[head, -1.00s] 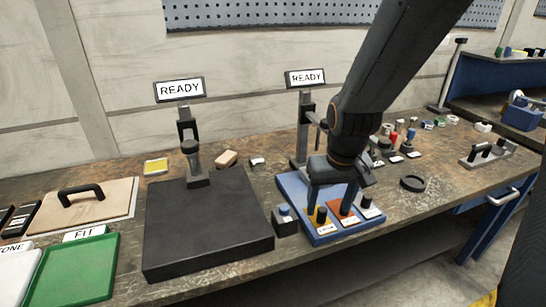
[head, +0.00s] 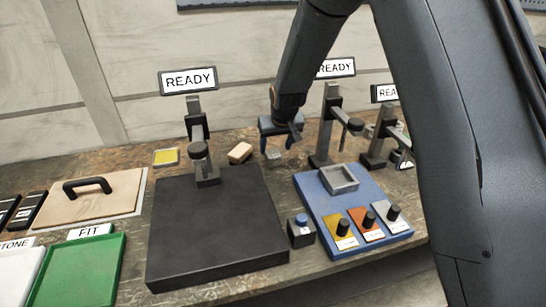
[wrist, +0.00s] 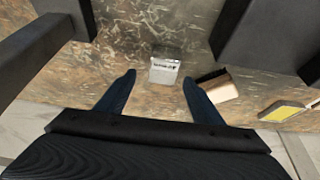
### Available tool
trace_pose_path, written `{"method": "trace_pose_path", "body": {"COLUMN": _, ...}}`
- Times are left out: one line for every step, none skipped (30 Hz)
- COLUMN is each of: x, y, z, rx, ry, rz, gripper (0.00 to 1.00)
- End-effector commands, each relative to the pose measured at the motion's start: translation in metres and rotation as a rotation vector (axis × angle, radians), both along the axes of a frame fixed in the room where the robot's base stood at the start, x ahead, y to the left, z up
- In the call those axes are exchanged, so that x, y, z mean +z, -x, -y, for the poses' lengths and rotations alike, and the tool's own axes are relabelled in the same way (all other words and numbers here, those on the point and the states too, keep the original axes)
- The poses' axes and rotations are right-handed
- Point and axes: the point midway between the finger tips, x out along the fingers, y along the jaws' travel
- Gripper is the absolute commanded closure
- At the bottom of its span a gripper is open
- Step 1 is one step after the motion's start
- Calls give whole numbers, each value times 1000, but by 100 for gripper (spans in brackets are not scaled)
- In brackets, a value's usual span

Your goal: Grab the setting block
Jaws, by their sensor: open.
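The setting block appears to be the small grey metal block with a printed label (wrist: 164,72), lying on the worn bench top. In the head view the block (head: 273,157) sits behind the blue tray, just below my gripper (head: 281,141). In the wrist view my gripper (wrist: 159,80) is open and empty. The block shows between and a little beyond the two fingertips, apart from both. The label is too small to read.
A wooden brush-like block (head: 240,152) lies close by; it also shows in the wrist view (wrist: 217,87). A yellow pad (head: 166,156), a black plate with a stand (head: 215,230) and a blue tray with knobs (head: 320,205) are around. A stand (head: 326,125) rises right of my gripper.

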Motion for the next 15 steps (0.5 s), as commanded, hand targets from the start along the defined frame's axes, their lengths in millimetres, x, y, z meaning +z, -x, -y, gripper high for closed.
{"method": "trace_pose_path", "body": {"x": -4, "y": 0, "z": -1, "rx": 1, "ry": 1, "rz": -3, "gripper": 39}}
{"method": "trace_pose_path", "body": {"x": -7, "y": 0, "z": -2, "rx": 1, "ry": 1, "rz": -3, "gripper": 39}}
{"method": "trace_pose_path", "body": {"x": -11, "y": 0, "z": -3, "rx": 2, "ry": 1, "rz": -4, "gripper": 39}}
{"method": "trace_pose_path", "body": {"x": -15, "y": -1, "z": -4, "rx": 2, "ry": 1, "rz": -4, "gripper": 39}}
{"method": "trace_pose_path", "body": {"x": -18, "y": -2, "z": -5, "rx": 3, "ry": 1, "rz": -4, "gripper": 39}}
{"method": "trace_pose_path", "body": {"x": -23, "y": -2, "z": -7, "rx": 4, "ry": 2, "rz": -4, "gripper": 39}}
{"method": "trace_pose_path", "body": {"x": -26, "y": -3, "z": -8, "rx": 4, "ry": 2, "rz": -4, "gripper": 39}}
{"method": "trace_pose_path", "body": {"x": -29, "y": -5, "z": -8, "rx": 3, "ry": 1, "rz": -3, "gripper": 39}}
{"method": "trace_pose_path", "body": {"x": -33, "y": -7, "z": -9, "rx": 3, "ry": 1, "rz": -3, "gripper": 39}}
{"method": "trace_pose_path", "body": {"x": -36, "y": -8, "z": -9, "rx": 4, "ry": 0, "rz": -2, "gripper": 39}}
{"method": "trace_pose_path", "body": {"x": -38, "y": -9, "z": -10, "rx": 4, "ry": 0, "rz": -2, "gripper": 39}}
{"method": "trace_pose_path", "body": {"x": -41, "y": -10, "z": -10, "rx": 4, "ry": 0, "rz": -2, "gripper": 39}}
{"method": "trace_pose_path", "body": {"x": -43, "y": -11, "z": -10, "rx": 4, "ry": 0, "rz": -2, "gripper": 39}}
{"method": "trace_pose_path", "body": {"x": -44, "y": -11, "z": -11, "rx": 4, "ry": 0, "rz": -2, "gripper": 39}}
{"method": "trace_pose_path", "body": {"x": -45, "y": -12, "z": -11, "rx": 4, "ry": 0, "rz": -1, "gripper": 39}}
